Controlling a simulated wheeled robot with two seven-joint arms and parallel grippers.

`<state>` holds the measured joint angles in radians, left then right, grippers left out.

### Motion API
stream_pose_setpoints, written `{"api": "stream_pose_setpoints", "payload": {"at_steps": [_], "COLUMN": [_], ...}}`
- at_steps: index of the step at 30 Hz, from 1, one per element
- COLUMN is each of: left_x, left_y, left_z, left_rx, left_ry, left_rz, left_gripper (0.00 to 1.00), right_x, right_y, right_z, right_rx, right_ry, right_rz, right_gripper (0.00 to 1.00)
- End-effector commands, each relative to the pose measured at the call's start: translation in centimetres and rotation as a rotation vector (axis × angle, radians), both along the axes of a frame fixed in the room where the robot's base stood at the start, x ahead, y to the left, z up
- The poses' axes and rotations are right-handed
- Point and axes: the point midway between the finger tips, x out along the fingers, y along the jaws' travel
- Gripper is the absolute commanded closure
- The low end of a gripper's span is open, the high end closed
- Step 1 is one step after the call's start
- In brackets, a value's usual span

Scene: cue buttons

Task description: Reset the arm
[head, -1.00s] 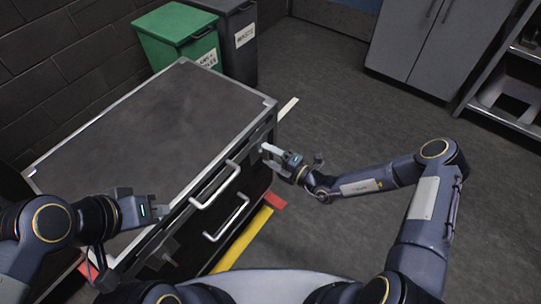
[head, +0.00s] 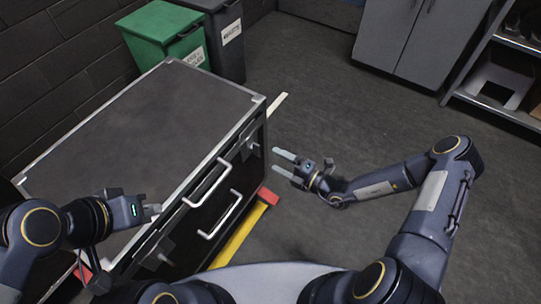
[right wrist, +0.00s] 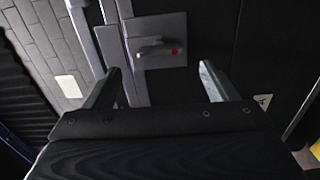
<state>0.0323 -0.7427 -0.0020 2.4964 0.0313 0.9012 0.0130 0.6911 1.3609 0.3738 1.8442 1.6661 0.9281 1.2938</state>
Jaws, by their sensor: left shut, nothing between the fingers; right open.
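My right gripper (head: 277,161) is open and empty, out to the right of the dark workbench (head: 140,115) and apart from it. In the right wrist view the two fingers (right wrist: 160,72) are spread. Beyond them is a small lever with a red tip (right wrist: 158,50) on a grey plate. A small latch (head: 250,147) also shows on the bench's front near its right corner in the head view. My left gripper (head: 152,211) is shut and empty, near the front left edge of the bench top.
The bench front has two pale handles (head: 220,213) and a second small latch (head: 160,256). A green bin (head: 163,35) and a grey bin (head: 222,40) stand behind. A grey cabinet (head: 405,35) and a shelf (head: 500,80) are at the back right.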

Motion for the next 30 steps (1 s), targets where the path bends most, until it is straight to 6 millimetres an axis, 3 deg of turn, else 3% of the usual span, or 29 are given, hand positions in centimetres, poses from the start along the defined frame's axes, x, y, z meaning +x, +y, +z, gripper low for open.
{"api": "stream_pose_setpoints", "payload": {"at_steps": [20,23,26,30], "left_x": [0.0,0.0,0.0,0.0], "left_y": [0.0,0.0,0.0,0.0], "left_z": [0.1,0.1,0.1,0.1], "left_rx": [0.0,0.0,0.0,0.0], "left_ry": [0.0,0.0,0.0,0.0], "left_rz": [0.0,0.0,0.0,0.0], "left_gripper": [1.0,1.0,1.0,1.0], "right_x": [-0.4,-0.6,-1.3,-3.9], "right_y": [-0.5,-0.8,-1.1,-1.7], "right_z": [0.2,1.9,5.2,10.7], "right_rx": [-0.01,-0.075,-0.213,-0.474], "right_ry": [-0.012,-0.1,-0.291,-0.67], "right_rz": [0.007,0.053,0.157,0.364], "right_gripper": [0.21,0.21,0.21,0.21]}}
